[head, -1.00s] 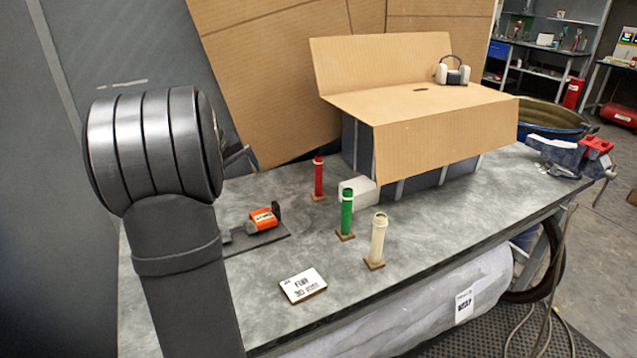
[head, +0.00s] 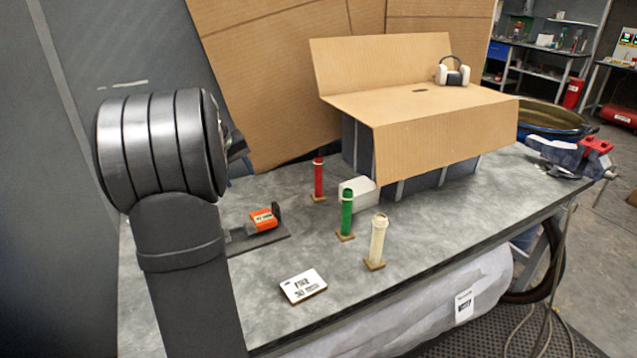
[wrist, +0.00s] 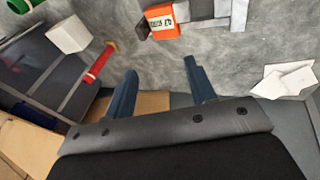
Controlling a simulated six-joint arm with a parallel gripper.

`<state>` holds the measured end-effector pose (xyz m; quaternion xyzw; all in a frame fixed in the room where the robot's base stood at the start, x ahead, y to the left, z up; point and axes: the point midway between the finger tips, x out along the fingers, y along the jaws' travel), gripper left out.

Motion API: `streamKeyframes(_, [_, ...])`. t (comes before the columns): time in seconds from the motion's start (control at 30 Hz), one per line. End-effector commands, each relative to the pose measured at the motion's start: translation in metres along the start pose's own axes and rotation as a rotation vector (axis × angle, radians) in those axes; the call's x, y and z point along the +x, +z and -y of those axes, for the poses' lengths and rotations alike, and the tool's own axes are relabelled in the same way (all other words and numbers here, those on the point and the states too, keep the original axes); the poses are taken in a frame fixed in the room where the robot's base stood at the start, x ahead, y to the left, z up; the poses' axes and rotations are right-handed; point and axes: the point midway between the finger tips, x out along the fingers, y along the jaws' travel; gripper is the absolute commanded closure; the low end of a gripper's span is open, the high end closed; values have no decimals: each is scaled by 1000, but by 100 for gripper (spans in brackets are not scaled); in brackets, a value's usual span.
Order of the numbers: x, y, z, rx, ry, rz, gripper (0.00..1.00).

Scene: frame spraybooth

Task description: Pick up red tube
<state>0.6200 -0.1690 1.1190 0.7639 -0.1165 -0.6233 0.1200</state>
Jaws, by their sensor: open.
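The red tube (head: 319,178) stands upright on a small brown base on the grey table, behind the green tube (head: 347,214). In the wrist view the red tube (wrist: 99,64) lies to the upper left of my gripper (wrist: 157,80). My gripper is open and empty, its two blue fingers apart, with clear space between them and the tube. In the head view my arm fills the left side and the fingers are mostly hidden behind it.
A cream tube (head: 377,242) stands nearest the front. A white block (head: 358,193) sits beside the red and green tubes. A cardboard-topped box (head: 440,140) stands behind on the right. An orange device (head: 264,220) lies left, and a white label card (head: 303,286) in front.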

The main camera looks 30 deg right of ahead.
Motion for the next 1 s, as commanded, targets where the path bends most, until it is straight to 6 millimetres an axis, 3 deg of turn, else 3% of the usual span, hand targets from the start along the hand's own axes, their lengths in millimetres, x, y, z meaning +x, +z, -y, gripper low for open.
streamKeyframes(0.17, [16, -29, -69, 165, -48, -9, 49])
streamKeyframes(0.3, [30, -47, -142, 318, -100, -34, 49])
streamKeyframes(0.4, [38, -51, -190, 407, -132, -57, 49])
streamKeyframes(0.53, [44, -50, -234, 485, -162, -85, 49])
streamKeyframes(0.63, [47, -48, -253, 517, -175, -98, 49])
streamKeyframes(0.77, [54, -48, -260, 530, -182, -103, 49])
streamKeyframes(1.0, [99, -56, -253, 529, -183, -101, 49])
